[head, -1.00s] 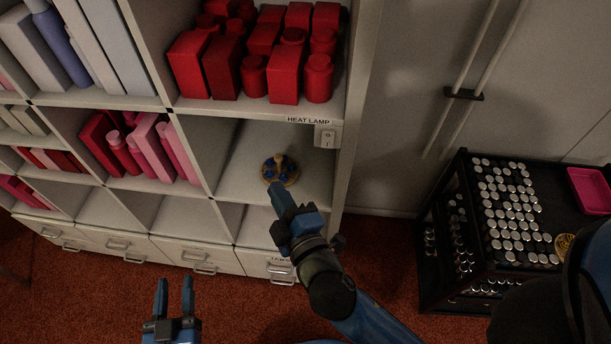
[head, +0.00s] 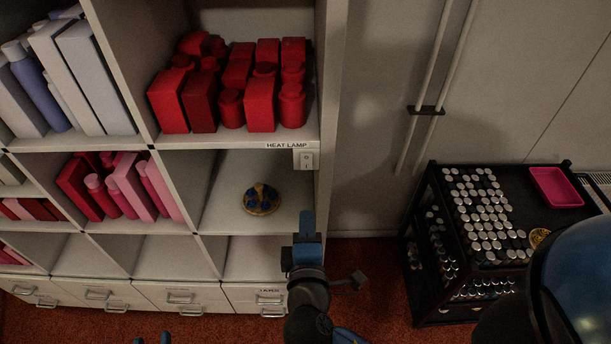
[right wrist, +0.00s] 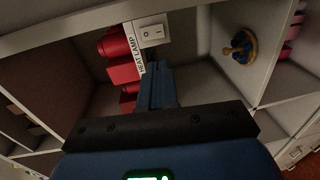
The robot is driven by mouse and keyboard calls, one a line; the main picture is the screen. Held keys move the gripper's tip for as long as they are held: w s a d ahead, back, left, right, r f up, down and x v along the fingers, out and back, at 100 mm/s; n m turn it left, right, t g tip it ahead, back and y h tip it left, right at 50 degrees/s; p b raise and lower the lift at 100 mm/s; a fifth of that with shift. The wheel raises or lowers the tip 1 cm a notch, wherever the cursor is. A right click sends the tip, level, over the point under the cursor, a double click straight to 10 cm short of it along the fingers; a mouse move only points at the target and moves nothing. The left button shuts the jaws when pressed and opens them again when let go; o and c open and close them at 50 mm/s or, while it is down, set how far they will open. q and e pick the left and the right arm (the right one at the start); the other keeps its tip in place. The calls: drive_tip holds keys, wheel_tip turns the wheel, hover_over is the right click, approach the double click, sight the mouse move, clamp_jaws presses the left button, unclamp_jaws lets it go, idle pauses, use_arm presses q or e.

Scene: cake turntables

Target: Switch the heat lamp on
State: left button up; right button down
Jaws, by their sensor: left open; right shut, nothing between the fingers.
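The heat lamp switch (head: 307,159) is a small white rocker on a pale plate at the shelf's right upright, beside the HEAT LAMP label (head: 287,145). It also shows in the right wrist view (right wrist: 151,31); I cannot tell which side is pressed. My right gripper (head: 307,214) is shut and empty, below the switch in the head view and apart from it. In the right wrist view its blue fingers (right wrist: 157,85) point up toward the switch, with a gap visible. Only the fingertips of my left gripper (head: 152,340) show at the bottom edge; they are open and empty.
A round wooden stand with blue pieces (head: 261,200) sits in the cubby under the label. Red containers (head: 231,103) fill the shelf above. A black rack of silver-topped jars (head: 480,215) with a pink tray (head: 556,187) stands at the right.

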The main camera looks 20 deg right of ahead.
drive_tip(key=p, duration=0.4)
approach(306, 168)
drive_tip(key=x, duration=0.5)
drive_tip(key=shift+w+d+r, duration=0.1)
drive_tip(key=shift+w+r, duration=0.05)
drive_tip(key=shift+w+d+p, duration=0.15)
drive_tip(key=shift+w+p, duration=0.2)
drive_tip(key=shift+w, duration=0.4)
drive_tip(key=shift+w+f+b, duration=0.15)
drive_tip(key=shift+f+b, duration=0.3)
drive_tip(key=shift+b, duration=0.2)
drive_tip(key=shift+r, duration=0.2)
drive_tip(key=shift+f, duration=0.15)
